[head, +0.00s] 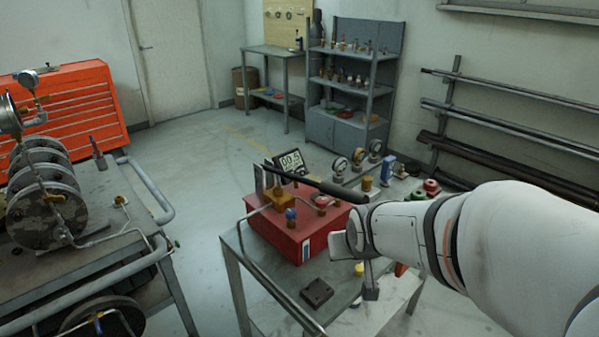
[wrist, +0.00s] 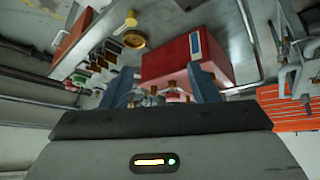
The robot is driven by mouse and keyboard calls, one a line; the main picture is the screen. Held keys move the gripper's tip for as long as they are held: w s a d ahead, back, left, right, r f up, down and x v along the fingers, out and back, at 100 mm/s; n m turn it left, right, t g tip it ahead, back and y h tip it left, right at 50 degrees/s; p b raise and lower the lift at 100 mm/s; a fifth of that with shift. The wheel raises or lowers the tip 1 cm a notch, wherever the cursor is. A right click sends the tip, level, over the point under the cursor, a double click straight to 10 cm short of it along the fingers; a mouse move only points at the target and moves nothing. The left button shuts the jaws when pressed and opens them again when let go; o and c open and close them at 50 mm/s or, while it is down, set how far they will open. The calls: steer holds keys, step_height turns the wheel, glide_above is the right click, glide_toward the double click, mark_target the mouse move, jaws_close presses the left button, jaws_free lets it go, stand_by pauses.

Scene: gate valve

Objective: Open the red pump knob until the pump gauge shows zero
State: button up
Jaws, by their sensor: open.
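The red pump box (head: 318,238) sits on a grey metal table. A dark display (head: 291,162) behind it seems to read 60.5, but the first digit is unclear. A small red knob (head: 322,201) shows on top of the box, near a blue knob (head: 291,214) and below a long black lever (head: 318,185). In the wrist view, the red box (wrist: 186,56) lies beyond my open gripper (wrist: 160,88). Small red and brass fittings show low between its two blue fingers, partly hidden by the gripper body. I cannot tell whether the fingers touch any of them.
Dial gauges (head: 358,157) and red and green parts stand behind the box. A small dark block (head: 317,292) lies on the table in front. A cart with round flanges (head: 45,205) is at left. A grey shelf (head: 350,100) and pipe rack (head: 500,120) stand behind. Open floor lies between.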

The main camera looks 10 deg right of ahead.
steer(key=w+f+t+b, duration=0.1)
steer(key=w+f+t, duration=0.3)
steer(key=w, duration=0.7)
steer(key=n+t+y+b, duration=0.1)
steer(key=t+y+b, duration=0.1)
steer(key=t, duration=0.3)
glide_toward(324, 205)
steer(key=w+f, duration=0.2)
steer(key=w, duration=0.1)
steer(key=shift+w+t+y, duration=0.4)
steer(key=shift+w+t, duration=0.15)
steer(key=shift+t, duration=0.35)
steer(key=shift+w+a+r+p, duration=0.1)
steer(key=shift+w+a+p, duration=0.15)
steer(key=shift+w, duration=1.05)
steer(key=shift+w+a+f+p, duration=0.1)
steer(key=shift+w+a+p, duration=0.15)
steer(key=shift+w, duration=1)
steer(key=shift+w+a+r+p, duration=0.15)
steer(key=shift+w+p, duration=0.15)
steer(key=shift+w, duration=1)
steer(key=shift+c, duration=0.4)
steer(key=c, duration=0.9)
steer(key=shift+n+y+b, duration=0.3)
steer(key=shift+y, duration=0.1)
